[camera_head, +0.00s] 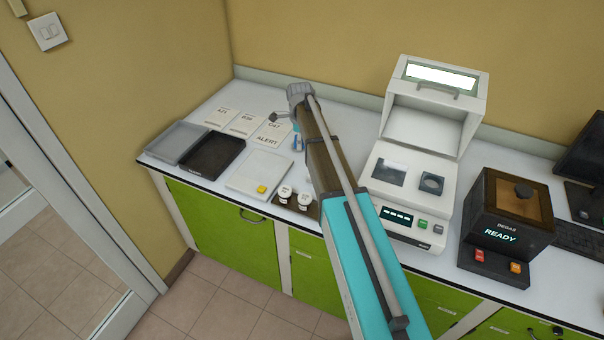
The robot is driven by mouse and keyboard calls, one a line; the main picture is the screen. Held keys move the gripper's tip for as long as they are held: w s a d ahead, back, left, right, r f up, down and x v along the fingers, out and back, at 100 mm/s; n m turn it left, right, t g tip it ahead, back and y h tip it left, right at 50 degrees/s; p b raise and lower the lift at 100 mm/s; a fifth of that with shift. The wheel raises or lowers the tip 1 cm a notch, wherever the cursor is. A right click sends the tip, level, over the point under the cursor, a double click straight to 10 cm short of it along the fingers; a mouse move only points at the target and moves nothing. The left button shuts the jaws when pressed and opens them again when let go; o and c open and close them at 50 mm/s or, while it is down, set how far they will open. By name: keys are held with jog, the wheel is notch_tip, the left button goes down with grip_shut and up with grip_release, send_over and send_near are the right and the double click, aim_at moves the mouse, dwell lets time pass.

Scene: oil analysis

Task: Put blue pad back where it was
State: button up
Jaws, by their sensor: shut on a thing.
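My gripper (275,118) shows only in part, as a small dark grey piece left of my arm's far end, above the white cards. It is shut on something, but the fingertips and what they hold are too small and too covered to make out. A small blue patch shows beside my arm just below it. I cannot tell whether this is the blue pad or part of my wrist. No blue pad can be made out clearly elsewhere. Three white lettered cards lie at the back of the counter, the right one marked ALERT (267,140).
A grey tray (166,155), a black tray (196,171) and a white tray (240,186) with a yellow piece (262,188) stand left. Two small jars (285,195) stand near the front edge. An open-lidded analyser (425,165) and a READY unit (500,262) stand right.

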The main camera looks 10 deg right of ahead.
jog(key=shift+a, duration=0.1)
jog(key=shift+s, duration=0.6)
jog(key=s+m, duration=0.4)
jog(key=s, duration=0.9)
jog(key=shift+f+b, duration=0.3)
jog(key=shift+w, duration=0.1)
jog(key=w+f+b, duration=0.2)
jog(key=w, duration=0.2)
jog(key=w+f+b, duration=0.3)
jog(key=w, duration=0.1)
jog(key=w+f+b, duration=0.3)
jog(key=w, duration=0.1)
jog(key=shift+w+f+b, duration=0.5)
jog(key=shift+b, duration=0.05)
